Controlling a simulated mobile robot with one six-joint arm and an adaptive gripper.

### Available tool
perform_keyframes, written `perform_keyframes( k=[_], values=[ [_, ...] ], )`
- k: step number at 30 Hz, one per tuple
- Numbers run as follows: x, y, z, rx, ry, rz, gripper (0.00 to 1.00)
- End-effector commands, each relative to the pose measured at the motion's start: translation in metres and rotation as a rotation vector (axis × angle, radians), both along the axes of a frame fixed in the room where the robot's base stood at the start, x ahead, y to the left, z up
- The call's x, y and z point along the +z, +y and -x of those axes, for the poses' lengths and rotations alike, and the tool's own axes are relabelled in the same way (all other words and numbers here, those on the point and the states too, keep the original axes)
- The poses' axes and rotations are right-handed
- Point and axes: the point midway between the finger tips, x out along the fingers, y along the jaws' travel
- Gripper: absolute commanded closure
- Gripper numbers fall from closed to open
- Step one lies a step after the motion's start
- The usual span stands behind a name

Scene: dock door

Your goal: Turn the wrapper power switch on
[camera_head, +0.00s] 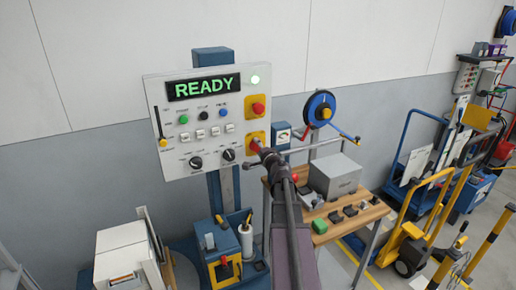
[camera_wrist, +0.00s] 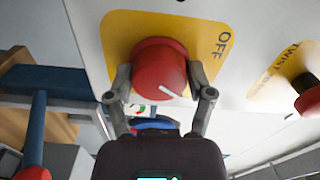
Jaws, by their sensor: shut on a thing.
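The wrapper power switch is a red rotary knob (camera_wrist: 160,62) on a yellow plate (camera_wrist: 118,28) at the lower right of the white control panel. In the wrist view the word OFF is on the plate, right of the knob. A white pointer line shows on the knob's lower right face. My gripper (camera_wrist: 160,78) has one finger on each side of the knob and is shut on it. In the head view my gripper (camera_head: 262,152) reaches the panel's lower right corner and partly covers the knob. Any ON label is hidden or out of view.
The control panel (camera_head: 170,110) has a READY display (camera_head: 204,86), a lit lamp (camera_head: 255,79), buttons and black dials. A red mushroom button (camera_head: 258,108) sits just above the switch. A workbench (camera_head: 335,228) with a grey box (camera_head: 335,175) stands at the right.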

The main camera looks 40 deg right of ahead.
Motion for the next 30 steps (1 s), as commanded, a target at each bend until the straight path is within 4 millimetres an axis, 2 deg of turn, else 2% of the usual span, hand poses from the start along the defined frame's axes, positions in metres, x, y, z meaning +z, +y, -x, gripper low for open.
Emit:
perform_keyframes(
  k=[9, 25, 26, 28, 29, 30],
  values=[
    [0.0017, -0.0013, -0.0045, 0.003, -0.041, -0.158, 0.78],
    [0.0016, -0.0008, -0.0046, 0.004, -0.048, -0.189, 0.79],
    [0.0016, -0.0008, -0.0046, 0.004, -0.048, -0.188, 0.25],
    [0.0015, -0.0007, -0.0045, 0.004, -0.048, -0.188, 0.04],
    [0.0014, -0.0005, -0.0042, 0.004, -0.048, -0.187, 0.00],
    [0.0013, -0.0005, -0.0038, 0.003, -0.046, -0.186, 0.00]
  ],
)
